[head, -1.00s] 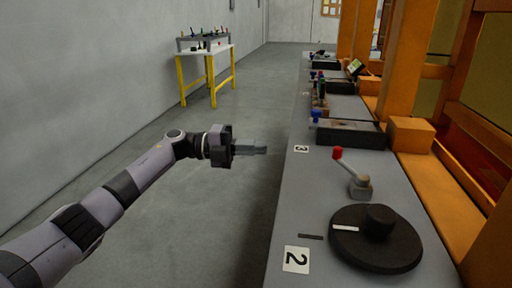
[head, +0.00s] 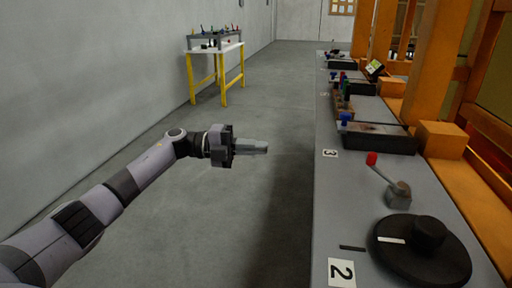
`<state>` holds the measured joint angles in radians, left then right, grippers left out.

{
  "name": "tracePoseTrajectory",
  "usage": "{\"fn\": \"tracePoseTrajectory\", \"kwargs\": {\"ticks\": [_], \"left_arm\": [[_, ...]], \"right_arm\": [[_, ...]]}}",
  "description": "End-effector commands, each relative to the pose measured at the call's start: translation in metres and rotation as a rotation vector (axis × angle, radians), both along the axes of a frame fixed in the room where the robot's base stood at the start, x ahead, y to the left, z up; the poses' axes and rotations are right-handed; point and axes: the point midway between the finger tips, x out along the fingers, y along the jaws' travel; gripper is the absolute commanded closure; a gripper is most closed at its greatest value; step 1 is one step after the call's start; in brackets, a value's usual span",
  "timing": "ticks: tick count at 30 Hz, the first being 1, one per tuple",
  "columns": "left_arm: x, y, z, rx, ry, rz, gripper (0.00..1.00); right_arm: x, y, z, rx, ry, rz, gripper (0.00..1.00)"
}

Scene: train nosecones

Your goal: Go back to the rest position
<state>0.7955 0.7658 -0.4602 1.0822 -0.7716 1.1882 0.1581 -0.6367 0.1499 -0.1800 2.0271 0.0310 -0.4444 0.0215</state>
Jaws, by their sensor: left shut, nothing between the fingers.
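My left gripper (head: 252,147) reaches in from the left with the arm stretched out over the open floor. It is shut and empty, and its fingers point right toward the grey bench (head: 345,215). A clear gap lies between the fingertips and the bench's left edge. My right gripper is outside the view.
The bench carries a black round dial (head: 450,262), a lever with a red knob (head: 372,159), and a black tray (head: 380,139). Orange posts (head: 455,70) line its right side. A yellow-legged table (head: 222,80) stands at the back left. The floor (head: 180,230) between is clear.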

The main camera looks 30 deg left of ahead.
Motion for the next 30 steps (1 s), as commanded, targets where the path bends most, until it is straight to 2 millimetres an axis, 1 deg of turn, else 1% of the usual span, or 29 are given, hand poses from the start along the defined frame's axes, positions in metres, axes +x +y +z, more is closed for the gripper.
{"fn": "tracePoseTrajectory", "kwargs": {"ticks": [22,26,30], "left_arm": [[-0.001,0.000,-0.001,-0.002,0.002,0.000,1.00],[-0.002,-0.013,-0.009,-0.048,0.020,0.012,1.00],[-0.007,-0.043,-0.029,-0.182,0.081,0.069,1.00]], "right_arm": [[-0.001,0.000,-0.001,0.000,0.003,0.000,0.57],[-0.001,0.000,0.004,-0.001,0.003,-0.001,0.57],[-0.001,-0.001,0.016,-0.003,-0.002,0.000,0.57]]}}
